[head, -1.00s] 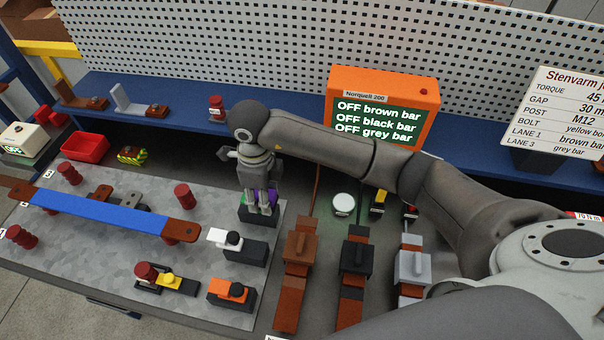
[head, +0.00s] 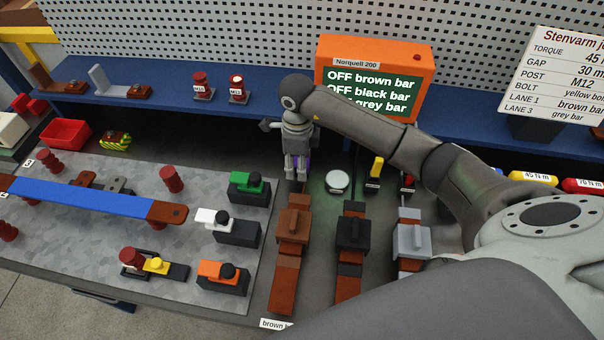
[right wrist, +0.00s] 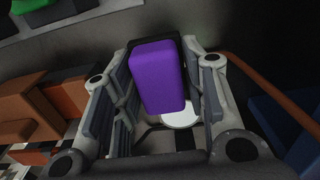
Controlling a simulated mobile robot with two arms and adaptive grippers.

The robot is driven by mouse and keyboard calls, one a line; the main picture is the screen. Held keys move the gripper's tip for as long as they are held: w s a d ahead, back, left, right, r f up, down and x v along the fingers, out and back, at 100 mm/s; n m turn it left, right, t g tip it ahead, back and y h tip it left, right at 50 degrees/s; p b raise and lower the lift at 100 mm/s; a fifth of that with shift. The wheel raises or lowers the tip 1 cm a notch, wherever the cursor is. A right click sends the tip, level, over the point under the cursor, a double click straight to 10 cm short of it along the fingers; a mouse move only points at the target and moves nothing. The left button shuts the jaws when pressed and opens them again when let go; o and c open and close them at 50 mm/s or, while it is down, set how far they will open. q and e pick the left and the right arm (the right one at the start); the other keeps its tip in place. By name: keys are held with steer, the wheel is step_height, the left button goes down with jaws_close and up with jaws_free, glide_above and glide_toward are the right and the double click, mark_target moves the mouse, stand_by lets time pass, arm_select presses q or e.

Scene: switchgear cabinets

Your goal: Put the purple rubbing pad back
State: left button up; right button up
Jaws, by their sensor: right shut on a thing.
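My right gripper (head: 297,176) is shut on the purple rubbing pad (head: 304,163). It hangs fingers down behind the brown bar unit (head: 294,224), right of the green-topped black block (head: 248,183). In the right wrist view the purple pad (right wrist: 158,76) sits between the two fingers, with a dark part behind it. In the head view the fingers hide most of the pad. I cannot tell whether it touches the surface below. My left gripper is not in view.
A round white-topped item (head: 337,181) stands close right of the gripper. White-topped (head: 229,226) and orange-topped (head: 223,275) blocks stand on the grey mat. Black (head: 352,231) and grey (head: 411,240) bar units stand further right. The blue shelf (head: 270,109) and orange display (head: 374,62) are behind.

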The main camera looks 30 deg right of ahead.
steer(key=f+b, duration=0.1)
steer(key=f, duration=0.1)
steer(key=d+f+b, duration=0.1)
steer(key=f, duration=0.1)
steer(key=shift+w+d+f, duration=0.1)
steer(key=shift+d+f, duration=0.1)
steer(key=shift+f, duration=0.05)
steer(key=shift+w+f, duration=0.1)
steer(key=shift+f, duration=0.1)
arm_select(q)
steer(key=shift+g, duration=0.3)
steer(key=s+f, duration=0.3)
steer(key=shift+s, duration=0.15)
arm_select(e)
steer(key=shift+r, duration=0.15)
steer(key=shift+f+b, duration=0.2)
steer(key=shift+b, duration=0.2)
steer(key=o, duration=1)
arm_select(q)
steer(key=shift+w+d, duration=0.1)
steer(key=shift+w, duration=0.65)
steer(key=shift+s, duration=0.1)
